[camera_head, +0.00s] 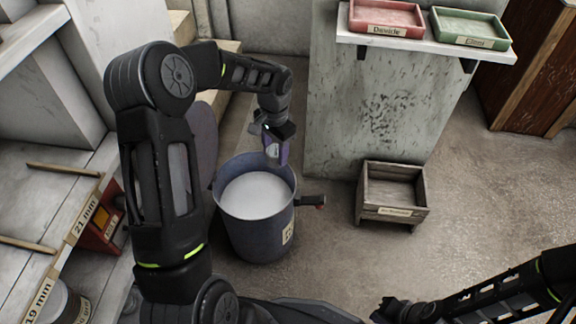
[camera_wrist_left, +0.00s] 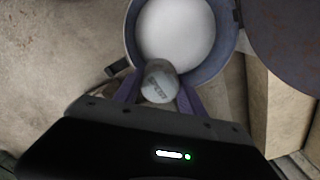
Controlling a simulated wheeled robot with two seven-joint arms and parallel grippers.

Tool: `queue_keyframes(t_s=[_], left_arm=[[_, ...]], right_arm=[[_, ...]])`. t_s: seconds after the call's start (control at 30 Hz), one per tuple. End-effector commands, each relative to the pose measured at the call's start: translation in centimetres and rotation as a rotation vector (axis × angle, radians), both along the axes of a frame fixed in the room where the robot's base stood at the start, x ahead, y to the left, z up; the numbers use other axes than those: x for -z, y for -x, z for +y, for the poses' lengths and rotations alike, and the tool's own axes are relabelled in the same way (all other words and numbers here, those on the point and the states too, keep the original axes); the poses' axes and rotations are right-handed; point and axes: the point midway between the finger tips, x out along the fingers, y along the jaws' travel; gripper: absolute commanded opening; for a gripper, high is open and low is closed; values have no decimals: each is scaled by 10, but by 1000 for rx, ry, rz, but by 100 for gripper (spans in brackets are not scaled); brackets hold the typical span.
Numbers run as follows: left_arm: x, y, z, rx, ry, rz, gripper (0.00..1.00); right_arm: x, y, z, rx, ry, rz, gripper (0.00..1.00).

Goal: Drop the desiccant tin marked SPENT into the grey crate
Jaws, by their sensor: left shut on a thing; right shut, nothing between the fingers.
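My left gripper (camera_head: 276,155) is shut on a small pale round tin (camera_wrist_left: 158,82), held near the back-right rim of the bucket in the head view. Its dark lettering shows in the left wrist view but is too small to read surely. The grey crate (camera_head: 393,212) is a low, open, weathered wooden box on the floor, right of the bucket. Its front label is too small to read, and its visible inside looks empty. My right gripper (camera_head: 384,309) is shut and empty at the bottom of the head view, apart from the crate.
A blue-grey bucket (camera_head: 262,240) with white contents stands below my left gripper; a handle sticks out right. A plaster-stained stand (camera_head: 375,110) behind the crate bears a red tray (camera_head: 386,30) and a green tray (camera_head: 470,42). Floor right of the crate is clear.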

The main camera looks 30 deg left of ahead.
Motion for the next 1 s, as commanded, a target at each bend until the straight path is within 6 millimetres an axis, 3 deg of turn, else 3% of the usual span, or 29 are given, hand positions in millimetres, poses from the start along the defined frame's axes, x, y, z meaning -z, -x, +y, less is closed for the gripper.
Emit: queue_keyframes(t_s=[0.03,0.2,0.4,0.6,1.0], left_arm=[[-22,-11,-15,-28,-3,-11,4],[-93,-29,-68,-161,-1,-16,4],[-157,-29,-119,-277,13,-12,4],[-179,-25,-135,-318,18,-7,4],[-178,-25,-135,-318,19,-6,4]], right_arm=[[0,1,1,-2,-1,1,0],[0,3,2,-7,-4,6,0],[0,5,4,-11,-7,10,0],[0,6,4,-12,-7,12,0],[0,6,4,-12,-7,12,0]])
